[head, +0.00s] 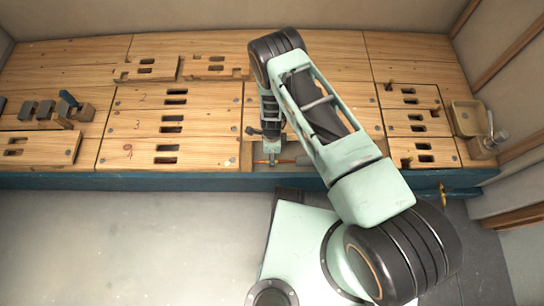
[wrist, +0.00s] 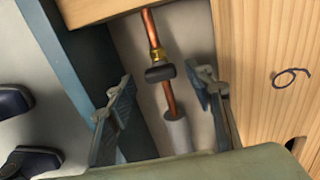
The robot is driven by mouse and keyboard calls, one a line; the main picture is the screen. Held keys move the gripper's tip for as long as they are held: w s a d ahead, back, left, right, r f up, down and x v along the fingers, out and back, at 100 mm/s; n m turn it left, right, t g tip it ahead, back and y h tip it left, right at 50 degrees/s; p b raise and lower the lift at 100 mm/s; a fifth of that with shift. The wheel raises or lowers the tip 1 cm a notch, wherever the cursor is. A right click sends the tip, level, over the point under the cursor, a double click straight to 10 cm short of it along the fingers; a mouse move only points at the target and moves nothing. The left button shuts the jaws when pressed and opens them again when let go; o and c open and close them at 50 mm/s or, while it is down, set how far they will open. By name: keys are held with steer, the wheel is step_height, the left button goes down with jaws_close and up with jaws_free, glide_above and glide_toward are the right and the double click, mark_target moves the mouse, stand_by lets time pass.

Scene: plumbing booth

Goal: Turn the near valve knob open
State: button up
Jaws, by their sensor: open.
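A small valve with a dark knob (wrist: 160,73) and a brass body (wrist: 157,54) sits on a copper pipe (wrist: 148,22) in a recess at the bench's front edge. Grey sleeving (wrist: 177,132) covers the pipe's lower part in the wrist view. My gripper (wrist: 160,76) is open, with one finger on each side of the knob in the picture. I see no contact, and the remaining distance to the knob is unclear. In the head view my gripper (head: 271,152) points down over the recess; it hides the knob, and some copper pipe (head: 261,162) shows beside it.
Wooden panels with slots cover the bench (head: 340,178); one marked 6 (wrist: 285,75) borders the recess. Loose boards (head: 147,68) lie at the back. A yellow fitting (head: 443,195) is on the front edge.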

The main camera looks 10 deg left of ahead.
steer(key=shift+f, duration=0.65)
steer(key=c, duration=1.2)
